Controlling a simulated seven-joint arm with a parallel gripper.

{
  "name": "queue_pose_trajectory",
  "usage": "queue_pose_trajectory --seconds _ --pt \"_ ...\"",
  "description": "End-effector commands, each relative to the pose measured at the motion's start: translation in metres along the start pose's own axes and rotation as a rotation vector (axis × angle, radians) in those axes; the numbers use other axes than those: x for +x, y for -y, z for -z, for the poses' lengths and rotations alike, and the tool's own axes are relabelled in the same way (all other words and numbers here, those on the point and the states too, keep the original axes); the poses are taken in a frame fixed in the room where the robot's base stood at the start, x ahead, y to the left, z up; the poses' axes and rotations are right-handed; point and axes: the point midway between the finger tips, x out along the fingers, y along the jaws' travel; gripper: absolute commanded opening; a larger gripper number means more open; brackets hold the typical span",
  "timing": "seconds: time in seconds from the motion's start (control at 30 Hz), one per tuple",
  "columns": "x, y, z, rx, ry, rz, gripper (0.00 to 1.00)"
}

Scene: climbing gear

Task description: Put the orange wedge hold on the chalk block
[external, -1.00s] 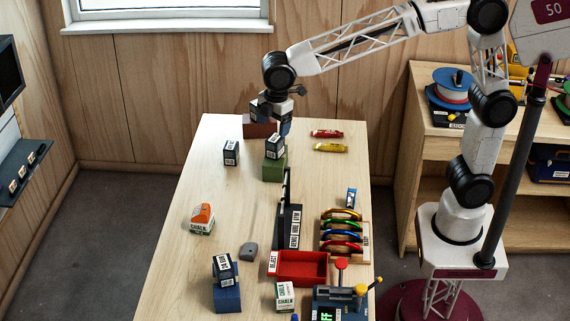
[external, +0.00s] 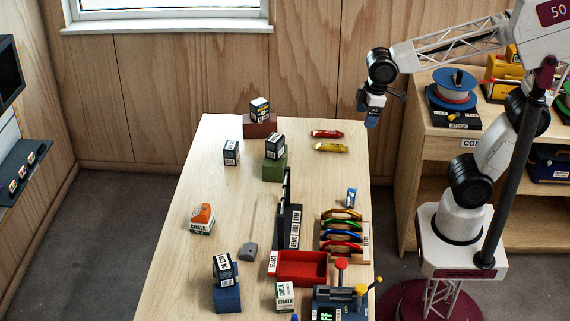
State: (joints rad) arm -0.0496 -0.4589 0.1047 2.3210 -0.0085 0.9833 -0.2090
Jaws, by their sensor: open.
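The orange wedge hold (external: 202,212) rests on top of a white chalk block (external: 200,228) at the left of the table. A second white chalk block (external: 285,297) with green lettering stands at the front of the table, beside the red tray, with nothing on it. My gripper (external: 368,121) is raised at the far right end of the table, well away from the orange hold, and is open and empty as far as I can see.
Dark labelled boxes sit on red (external: 260,128), green (external: 274,170) and blue (external: 227,299) blocks, and one box (external: 231,152) stands alone. A red tray (external: 301,282), a black upright stand (external: 289,225) and a rack of coloured rings (external: 341,235) fill the right side.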

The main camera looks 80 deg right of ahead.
Motion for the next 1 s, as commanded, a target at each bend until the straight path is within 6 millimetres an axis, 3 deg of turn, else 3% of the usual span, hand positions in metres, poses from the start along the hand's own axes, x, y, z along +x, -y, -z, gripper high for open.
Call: queue_pose_trajectory --seconds 0.2,0.4,0.6,1.0 --pt "0.012 0.003 -0.065 0.145 -0.021 -0.01 0.81" --pt "0.024 0.007 -0.106 0.242 -0.034 -0.016 0.81" --pt "0.03 0.009 -0.121 0.28 -0.039 -0.018 0.81" --pt "0.03 0.009 -0.121 0.282 -0.039 -0.018 0.81"
